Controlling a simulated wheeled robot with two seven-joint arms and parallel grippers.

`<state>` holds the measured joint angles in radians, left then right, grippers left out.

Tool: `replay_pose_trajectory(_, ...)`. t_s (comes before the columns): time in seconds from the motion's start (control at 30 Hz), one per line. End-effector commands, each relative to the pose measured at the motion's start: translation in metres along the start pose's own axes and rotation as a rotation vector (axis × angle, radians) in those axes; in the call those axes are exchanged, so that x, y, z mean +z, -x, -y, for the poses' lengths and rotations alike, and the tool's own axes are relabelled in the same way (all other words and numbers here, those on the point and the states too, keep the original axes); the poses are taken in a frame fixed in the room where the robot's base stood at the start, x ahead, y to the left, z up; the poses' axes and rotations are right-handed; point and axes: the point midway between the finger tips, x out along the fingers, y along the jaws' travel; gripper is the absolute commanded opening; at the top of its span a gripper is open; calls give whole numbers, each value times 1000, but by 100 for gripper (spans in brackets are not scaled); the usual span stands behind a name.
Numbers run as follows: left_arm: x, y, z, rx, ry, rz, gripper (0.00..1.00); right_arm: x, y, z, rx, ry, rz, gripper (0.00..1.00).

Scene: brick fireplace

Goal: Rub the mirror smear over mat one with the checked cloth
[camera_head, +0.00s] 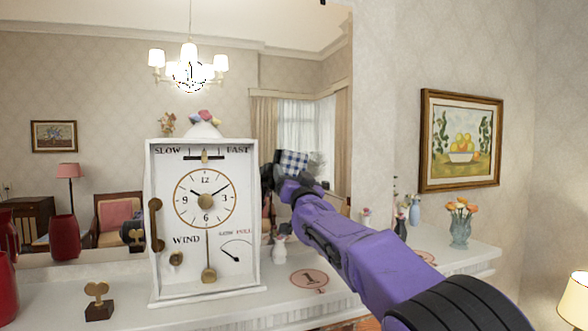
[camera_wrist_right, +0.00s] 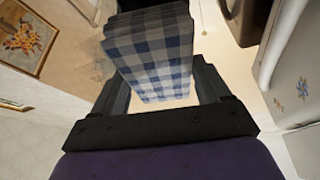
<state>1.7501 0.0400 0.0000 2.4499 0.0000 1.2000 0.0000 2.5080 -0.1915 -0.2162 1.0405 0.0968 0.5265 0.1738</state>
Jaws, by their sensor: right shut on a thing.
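My right gripper (camera_head: 284,174) is shut on the checked cloth (camera_head: 294,161), raised in front of the mirror (camera_head: 325,115). In the right wrist view the blue and white cloth (camera_wrist_right: 150,50) sits between the dark fingers. A greyish smear (camera_head: 316,164) shows on the mirror just right of the cloth, partly hidden by cloth and gripper. A brownish patch left of the cloth in the right wrist view (camera_wrist_right: 95,62) looks like the same smear. I cannot tell whether the cloth touches the glass. Mat one (camera_head: 309,281), round and pink, lies on the mantel below. My left gripper is out of view.
A tall white clock (camera_head: 206,270) stands on the mantel (camera_head: 233,313) left of my right arm. A small white figure (camera_head: 280,252) stands beside it. Another round mat (camera_head: 426,257), vases and a flower glass (camera_head: 460,230) are on the right.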

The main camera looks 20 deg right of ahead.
Motion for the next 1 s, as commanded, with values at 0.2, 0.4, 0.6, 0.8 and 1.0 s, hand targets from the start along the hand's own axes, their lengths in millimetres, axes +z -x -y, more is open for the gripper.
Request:
replay_pose_trajectory(0.2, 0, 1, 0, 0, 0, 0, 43, 1, -1, 0, 0, 0, 0, 52)
replay_pose_trajectory(0.4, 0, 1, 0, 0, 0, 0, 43, 1, -1, 0, 0, 0, 0, 52)
replay_pose_trajectory(0.6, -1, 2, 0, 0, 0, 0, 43, 1, -2, 0, 0, -1, 0, 52)
replay_pose_trajectory(0.8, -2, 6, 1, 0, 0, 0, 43, 1, -4, 0, 0, -1, 0, 52)
replay_pose_trajectory(1.0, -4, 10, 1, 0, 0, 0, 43, 2, -7, 0, 0, -1, 0, 52)
